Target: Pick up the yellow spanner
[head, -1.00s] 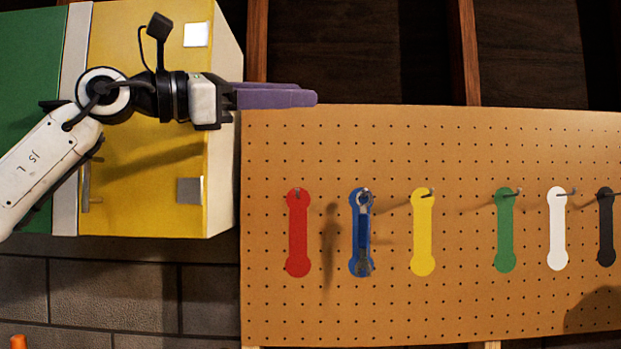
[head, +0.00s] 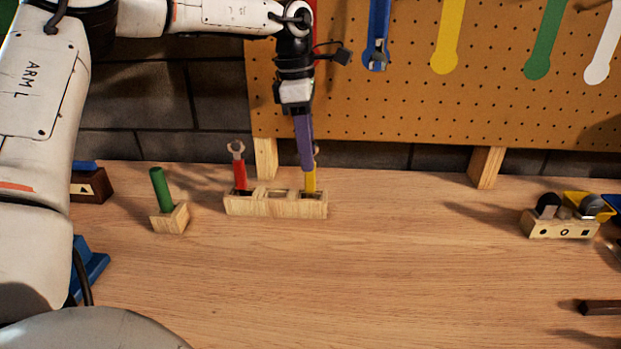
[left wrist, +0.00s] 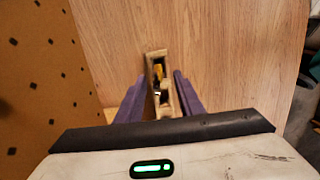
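The yellow spanner (head: 310,181) stands upright in the right-end slot of a wooden block (head: 262,206) on the workbench. Its upper part is mostly hidden behind my left gripper (head: 306,166), whose purple fingers point down right at it. In the left wrist view, a bit of the yellow spanner (left wrist: 158,72) shows in the block (left wrist: 152,56), between the spread fingers of the left gripper (left wrist: 161,98). The left gripper is open, with a gap on both sides; I cannot tell whether a finger touches the spanner. My right gripper is not in view.
A red spanner (head: 239,170) stands in the same block's left slot. A green-handled tool (head: 160,188) stands in a small block to the left. The pegboard (head: 400,112) rises behind, with a blue spanner (head: 378,55) hanging. The bench's middle (head: 360,270) is clear.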

